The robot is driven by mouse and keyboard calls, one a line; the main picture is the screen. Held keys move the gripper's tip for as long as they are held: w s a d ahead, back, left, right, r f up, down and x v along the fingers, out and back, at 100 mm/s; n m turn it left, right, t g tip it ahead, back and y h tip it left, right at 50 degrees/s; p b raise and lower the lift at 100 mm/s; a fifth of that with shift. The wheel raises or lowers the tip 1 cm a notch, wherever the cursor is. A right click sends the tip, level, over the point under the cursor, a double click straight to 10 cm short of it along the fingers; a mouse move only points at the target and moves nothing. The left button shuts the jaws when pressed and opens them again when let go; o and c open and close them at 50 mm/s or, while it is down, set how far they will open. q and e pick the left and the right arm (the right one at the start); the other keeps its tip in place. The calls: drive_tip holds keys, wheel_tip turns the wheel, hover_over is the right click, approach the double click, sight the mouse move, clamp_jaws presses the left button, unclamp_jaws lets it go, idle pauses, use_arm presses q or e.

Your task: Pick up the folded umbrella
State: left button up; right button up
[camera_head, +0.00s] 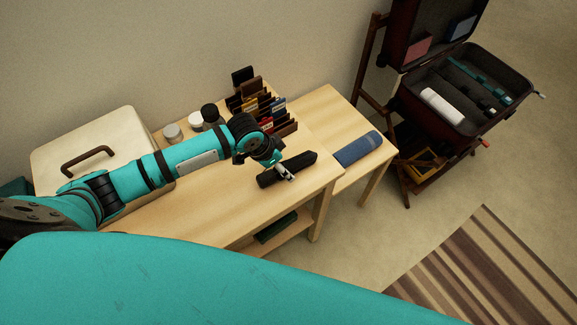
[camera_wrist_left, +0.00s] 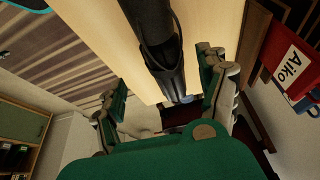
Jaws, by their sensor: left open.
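The folded umbrella (camera_head: 298,164) is black and lies on the wooden table near its front right edge. My left gripper (camera_head: 284,172) is at the umbrella in the head view and covers part of it. In the left wrist view, the umbrella (camera_wrist_left: 162,50) runs down from the top edge, with a strap loop around it. There the left gripper (camera_wrist_left: 163,92) is open, one finger on each side of the umbrella's lower end. I cannot tell whether the fingers touch it. My right gripper is not in view.
A rack of cards or wallets (camera_head: 262,105) and several jars (camera_head: 197,121) stand behind my arm. A white case (camera_head: 80,130) is at left, and a blue roll (camera_head: 358,148) is right of the umbrella. An open suitcase (camera_head: 440,112) stands on a stand at far right.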

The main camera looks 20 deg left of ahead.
sight(285, 165)
use_arm(q)
drive_tip(key=shift+w+p+x, duration=0.2)
drive_tip(key=shift+x, duration=1.15)
drive_tip(key=shift+w+p+x, duration=0.15)
drive_tip(key=shift+p+x, duration=0.05)
drive_tip(key=shift+x, duration=1.15)
drive_tip(key=shift+a+r, duration=0.1)
drive_tip(key=shift+a, duration=0.1)
drive_tip(key=c, duration=1.5)
